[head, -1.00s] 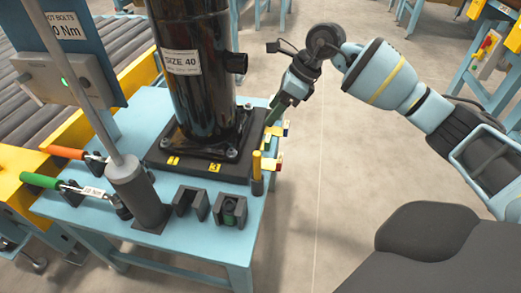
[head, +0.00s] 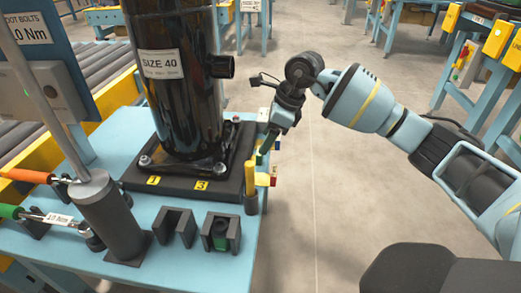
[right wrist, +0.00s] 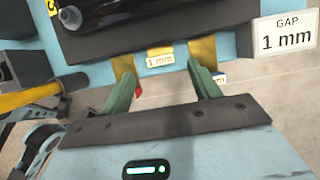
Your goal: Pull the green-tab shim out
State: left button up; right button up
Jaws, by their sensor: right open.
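My right gripper (head: 266,146) is at the right edge of the compressor's black base, pointing down toward the coloured tabs there. In the right wrist view its two green fingers (right wrist: 162,85) are spread apart, with nothing clearly held between them. A yellow-topped "1 mm" label (right wrist: 160,58) shows between and beyond the fingertips. Yellow strips (right wrist: 203,50) run from the base edge toward the fingers. I cannot make out the green tab apart from the green fingers. My left gripper is out of view.
The black compressor (head: 178,85) stands on its base plate (head: 225,180). A "GAP 1 mm" sign (right wrist: 284,35) is at the wrist view's right. Black holders (head: 175,228), a grey post and wrenches occupy the table's front left.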

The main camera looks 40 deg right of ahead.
jog(key=b+x, duration=0.1)
jog(key=x, duration=0.3)
jog(key=shift+f, duration=0.2)
grip_shut()
jog(key=s+d+p, duration=0.1)
jog(key=s+d, duration=0.2)
jog(key=shift+s+p, duration=0.3)
jog(key=shift+d, duration=0.1)
grip_release()
jog(key=shift+s+r, duration=0.1)
jog(key=shift+r, duration=0.05)
